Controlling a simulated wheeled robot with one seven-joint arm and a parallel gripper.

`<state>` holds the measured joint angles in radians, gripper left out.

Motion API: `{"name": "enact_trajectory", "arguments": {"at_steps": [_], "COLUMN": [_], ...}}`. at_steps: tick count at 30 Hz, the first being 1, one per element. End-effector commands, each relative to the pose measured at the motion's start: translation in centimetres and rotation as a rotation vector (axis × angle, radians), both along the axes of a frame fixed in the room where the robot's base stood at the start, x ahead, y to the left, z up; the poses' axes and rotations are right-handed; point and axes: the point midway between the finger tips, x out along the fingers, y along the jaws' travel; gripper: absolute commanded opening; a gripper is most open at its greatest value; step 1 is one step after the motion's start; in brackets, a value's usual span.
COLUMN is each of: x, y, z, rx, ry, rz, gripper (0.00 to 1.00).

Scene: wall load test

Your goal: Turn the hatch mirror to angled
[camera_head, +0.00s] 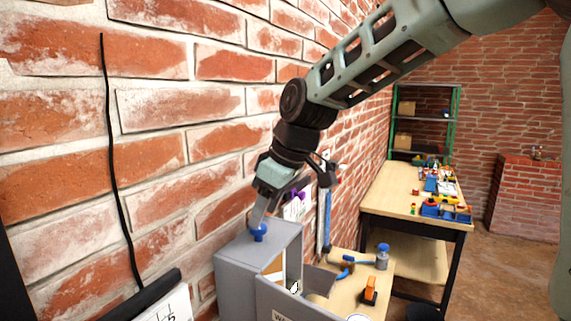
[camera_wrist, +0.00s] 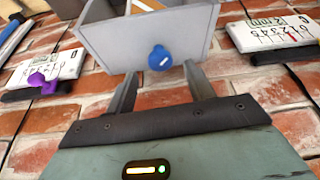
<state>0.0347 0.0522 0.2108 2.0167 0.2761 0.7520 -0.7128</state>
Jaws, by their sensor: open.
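A grey box (camera_head: 238,259) with an open front door (camera_head: 290,302) is fixed at the brick wall. A blue knob (camera_head: 257,232) sits on its top; in the wrist view the knob (camera_wrist: 160,59) shows a white mark on its face. My gripper (camera_head: 261,213) points down at the knob. In the wrist view my gripper (camera_wrist: 160,75) is open and empty, with one finger on each side of the knob's near side. I cannot tell whether the fingers touch it. The mirror itself cannot be made out clearly; a pale and orange patch (camera_head: 274,268) shows inside the box.
A small wooden table (camera_head: 340,302) with a blue-handled tool, a bottle (camera_head: 382,256) and an orange item stands right of the box. A workbench (camera_head: 385,195) with colourful parts is behind. White gauge panels (camera_wrist: 272,33) and a purple knob (camera_wrist: 42,82) are on the wall.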

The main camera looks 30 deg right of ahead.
Motion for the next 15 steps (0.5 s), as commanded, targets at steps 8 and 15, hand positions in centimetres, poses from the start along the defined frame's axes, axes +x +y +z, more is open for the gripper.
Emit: {"name": "enact_trajectory", "arguments": {"at_steps": [8,15], "x": [-1.8,-3.3], "y": [-1.7,-2.9], "z": [6.0,10.7], "rx": [0.001,0.0], "ry": [-0.009,-0.006], "rz": [-0.001,-0.001], "gripper": [0.53,0.53]}}
